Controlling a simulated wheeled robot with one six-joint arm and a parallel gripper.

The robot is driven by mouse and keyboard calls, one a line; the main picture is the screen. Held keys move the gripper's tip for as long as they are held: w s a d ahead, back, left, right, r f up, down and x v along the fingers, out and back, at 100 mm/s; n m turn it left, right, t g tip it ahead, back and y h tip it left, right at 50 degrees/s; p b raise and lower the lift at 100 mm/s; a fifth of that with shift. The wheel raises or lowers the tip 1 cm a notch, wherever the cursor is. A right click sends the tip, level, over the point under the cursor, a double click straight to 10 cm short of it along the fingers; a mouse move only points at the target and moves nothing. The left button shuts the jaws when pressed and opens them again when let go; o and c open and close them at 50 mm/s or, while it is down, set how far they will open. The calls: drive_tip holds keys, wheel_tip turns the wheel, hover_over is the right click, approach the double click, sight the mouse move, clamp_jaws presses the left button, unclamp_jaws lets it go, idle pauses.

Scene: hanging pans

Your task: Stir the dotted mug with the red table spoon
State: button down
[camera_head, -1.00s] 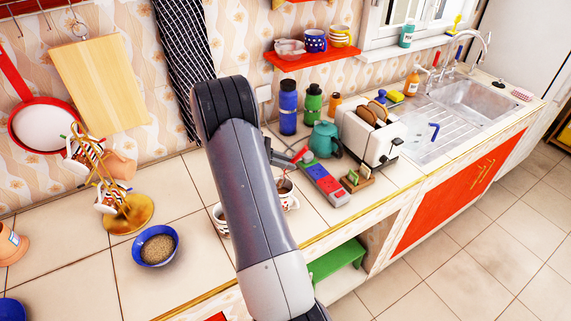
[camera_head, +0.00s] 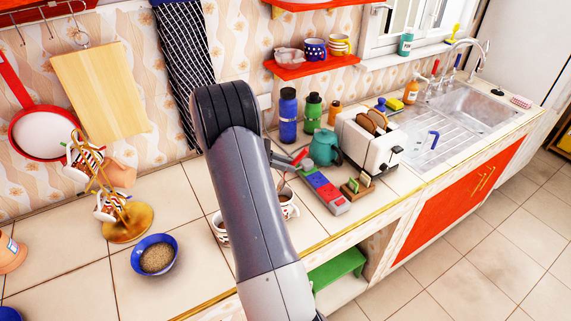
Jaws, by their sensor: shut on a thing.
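A white mug with reddish marks (camera_head: 292,210) stands on the counter, half hidden behind my arm. The red spoon (camera_head: 300,156) is tilted above it; its red handle end shows beside my gripper (camera_head: 291,160), and its thin shaft runs down toward the mug's opening. My gripper is shut on the spoon, its fingers partly hidden by my own arm. Whether the spoon's tip touches the inside of the mug cannot be seen. A second patterned white mug (camera_head: 219,228) stands left of my arm, partly covered. A blue mug with white dots (camera_head: 315,48) sits on the red shelf.
A grey tray with red and blue parts (camera_head: 326,190) lies right of the mug, near a teal kettle (camera_head: 324,147) and a toaster (camera_head: 362,150). A blue bowl of grains (camera_head: 154,255) and a mug tree (camera_head: 125,222) stand left. Open counter lies between.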

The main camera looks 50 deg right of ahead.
sight(297, 157)
drive_tip(key=shift+r, duration=2.05)
